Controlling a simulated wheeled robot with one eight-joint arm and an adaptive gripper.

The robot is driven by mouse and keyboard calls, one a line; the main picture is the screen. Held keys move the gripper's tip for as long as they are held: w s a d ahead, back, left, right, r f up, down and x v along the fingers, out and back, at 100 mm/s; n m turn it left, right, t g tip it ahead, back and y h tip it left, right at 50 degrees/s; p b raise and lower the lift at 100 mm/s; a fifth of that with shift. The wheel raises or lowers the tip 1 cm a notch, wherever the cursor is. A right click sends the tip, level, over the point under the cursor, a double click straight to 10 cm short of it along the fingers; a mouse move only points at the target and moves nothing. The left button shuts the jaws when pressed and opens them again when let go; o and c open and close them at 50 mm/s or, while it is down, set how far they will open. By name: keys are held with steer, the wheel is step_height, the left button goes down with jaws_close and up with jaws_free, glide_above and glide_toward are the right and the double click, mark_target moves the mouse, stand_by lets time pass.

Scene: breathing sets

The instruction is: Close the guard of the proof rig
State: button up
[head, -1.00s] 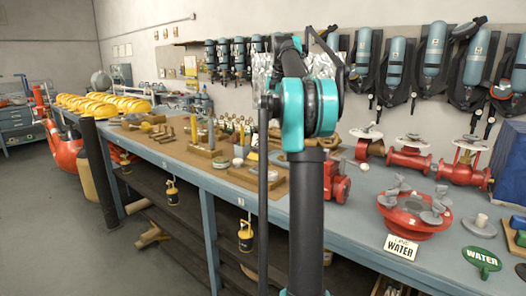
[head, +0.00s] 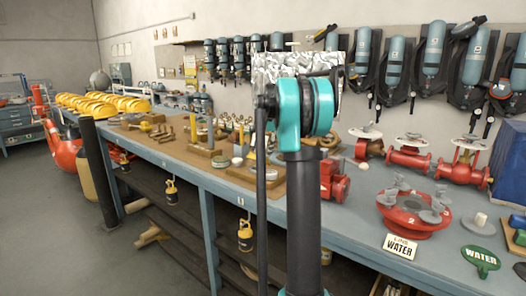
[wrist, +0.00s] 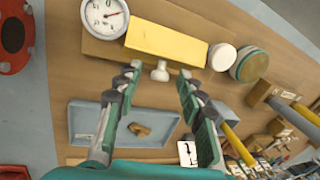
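In the wrist view a wooden block (wrist: 104,50) carries a white dial gauge (wrist: 105,15) and a yellow bar-shaped cover (wrist: 166,42) with a pale knob (wrist: 160,71) on its near side. This looks like the proof rig and its guard; whether the guard is hinged cannot be seen. My gripper (wrist: 158,76) is open, its two fingertips on either side of the knob with gaps visible. In the head view my arm hides the gripper, and I cannot clearly make out the rig there.
A blue-grey tray (wrist: 100,141) holding a small brass piece lies below the fingers. A white cap (wrist: 222,57) and a round greenish tin (wrist: 249,66) sit right of the cover. Red valves (head: 409,158) and a red flanged fitting (head: 412,217) stand on the bench's right.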

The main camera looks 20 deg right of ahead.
mark_target(255, 159)
jaws_close()
stand_by(0.3)
steer(key=shift+a, duration=0.1)
steer(key=a+h, duration=0.1)
steer(key=s+t+h, duration=0.1)
steer(key=shift+a+f+t+h, duration=0.2)
steer(key=shift+a+t+h, duration=0.1)
steer(key=shift+a+h, duration=0.1)
steer(key=shift+s+a+f+n+t+h, duration=0.2)
steer(key=shift+s+a+t+h, duration=0.1)
steer(key=shift+t+h, duration=0.2)
steer(key=shift+s+a+f+n+t+h, duration=0.15)
steer(key=shift+a+f+n+t+h, duration=0.1)
steer(key=shift+t+h, duration=0.2)
steer(key=t+h, duration=0.1)
steer(key=s+a+f+t+h, duration=0.1)
steer(key=h, duration=0.1)
steer(key=shift+a+f, duration=0.15)
steer(key=shift+f, duration=0.1)
steer(key=shift+s+a+f+n+t+h, duration=0.2)
steer(key=shift+f+n+t+h, duration=0.25)
steer(key=shift+t+h, duration=0.4)
steer(key=shift+f, duration=0.1)
